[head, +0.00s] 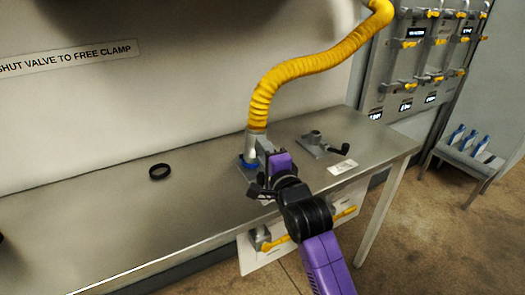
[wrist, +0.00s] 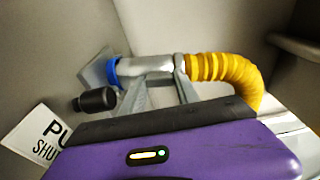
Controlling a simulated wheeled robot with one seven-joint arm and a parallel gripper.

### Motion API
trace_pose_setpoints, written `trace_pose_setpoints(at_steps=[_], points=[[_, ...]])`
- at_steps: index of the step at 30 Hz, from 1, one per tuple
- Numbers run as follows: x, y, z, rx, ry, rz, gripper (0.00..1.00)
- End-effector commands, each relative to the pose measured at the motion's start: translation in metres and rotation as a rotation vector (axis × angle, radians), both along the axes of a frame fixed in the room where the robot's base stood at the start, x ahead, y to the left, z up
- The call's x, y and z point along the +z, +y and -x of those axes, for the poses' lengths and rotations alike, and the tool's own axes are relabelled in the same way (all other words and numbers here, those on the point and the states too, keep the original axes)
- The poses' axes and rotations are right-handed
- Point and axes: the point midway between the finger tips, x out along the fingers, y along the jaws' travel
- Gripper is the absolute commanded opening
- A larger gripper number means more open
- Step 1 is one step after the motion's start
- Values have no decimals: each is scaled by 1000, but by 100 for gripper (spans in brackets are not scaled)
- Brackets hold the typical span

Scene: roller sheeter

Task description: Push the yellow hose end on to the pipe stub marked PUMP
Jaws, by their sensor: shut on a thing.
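The yellow hose (head: 300,68) hangs from the upper right, and its metal end cuff (head: 254,146) points down at the table. My gripper (head: 262,152) is shut on this cuff, which also shows between the fingers in the wrist view (wrist: 150,65). The cuff is in line with a blue ring (wrist: 113,72) at a grey base plate (wrist: 92,70), with no clear gap between cuff and ring. The stub itself is hidden. A label starting "PU" (wrist: 45,135) lies beside the plate, partly cut off. A black lever knob (wrist: 95,100) is near the plate.
A second stub with a black-handled lever (head: 318,142) and a white label (head: 342,166) stands to the right on the metal table (head: 90,220). A loose black ring (head: 160,171) lies to the left. A valve panel (head: 415,60) and a stool with blue bottles (head: 465,155) are farther right.

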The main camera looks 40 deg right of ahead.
Motion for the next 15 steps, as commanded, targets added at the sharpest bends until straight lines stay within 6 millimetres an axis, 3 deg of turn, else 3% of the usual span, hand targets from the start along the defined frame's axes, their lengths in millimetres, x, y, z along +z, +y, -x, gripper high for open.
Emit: trace_pose_setpoints(at_steps=[1, 2, 5, 6, 15], points=[[1, 0, 0, 0, -4, 2, 0], [1, 0, 0, 0, -4, 2, 39], [1, 0, 0, 0, -3, 1, 59], [0, 0, 0, 0, -2, 1, 63], [-3, 0, 0, 0, 6, -2, 63]])
